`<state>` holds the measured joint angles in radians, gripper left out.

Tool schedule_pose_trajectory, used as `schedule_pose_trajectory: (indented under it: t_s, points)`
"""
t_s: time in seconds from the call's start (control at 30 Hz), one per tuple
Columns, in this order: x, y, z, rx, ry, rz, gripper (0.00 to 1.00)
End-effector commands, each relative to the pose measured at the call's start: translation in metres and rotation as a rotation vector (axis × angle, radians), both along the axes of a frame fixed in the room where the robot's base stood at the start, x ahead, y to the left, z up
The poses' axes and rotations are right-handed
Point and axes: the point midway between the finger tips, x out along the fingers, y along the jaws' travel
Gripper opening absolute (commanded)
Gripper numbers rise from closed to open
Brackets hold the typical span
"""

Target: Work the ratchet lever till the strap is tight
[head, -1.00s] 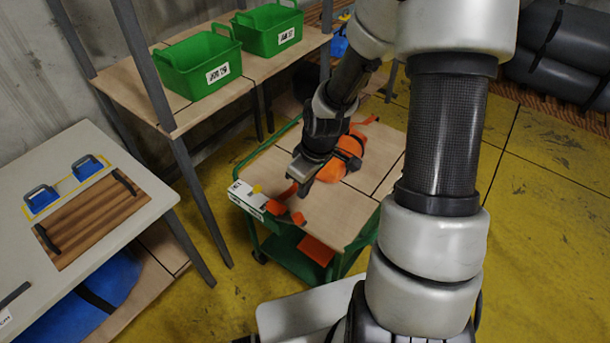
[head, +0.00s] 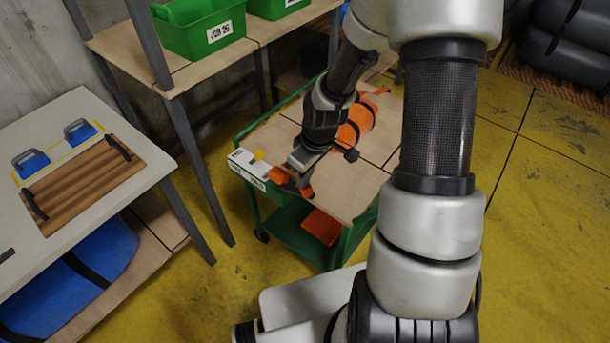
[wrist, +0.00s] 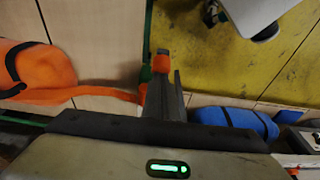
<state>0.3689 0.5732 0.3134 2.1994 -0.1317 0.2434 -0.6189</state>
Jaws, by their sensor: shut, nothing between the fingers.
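An orange bundle (head: 356,122) lies on the wooden top of a green cart (head: 345,190). An orange strap (wrist: 105,92) runs from the bundle towards my fingers in the wrist view. At the cart's near left corner, an orange piece (head: 279,175) sits beside a white labelled box (head: 245,165) with a yellow knob (head: 259,155). My gripper (head: 301,181) is low over the cart's near edge, shut and empty. In the wrist view an orange block (wrist: 161,63) shows just beyond the fingertips (wrist: 164,78); contact is unclear. My gripper hides much of the ratchet, and I cannot make out the lever's angle.
Green bins (head: 203,27) stand on a shelf table behind the cart. Grey rolls (head: 575,40) lie at far right. The yellow floor right of the cart is open.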

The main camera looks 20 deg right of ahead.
Motion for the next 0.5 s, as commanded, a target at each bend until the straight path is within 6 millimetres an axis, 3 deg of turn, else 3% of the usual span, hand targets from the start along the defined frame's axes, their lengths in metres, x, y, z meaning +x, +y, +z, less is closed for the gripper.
schedule_pose_trajectory:
  t_s: [0.37,0.5]
  points:
    - [0.000,0.000,-0.039,0.001,0.002,0.000,0.00]
    - [0.000,0.000,-0.030,0.001,0.001,0.000,0.00]
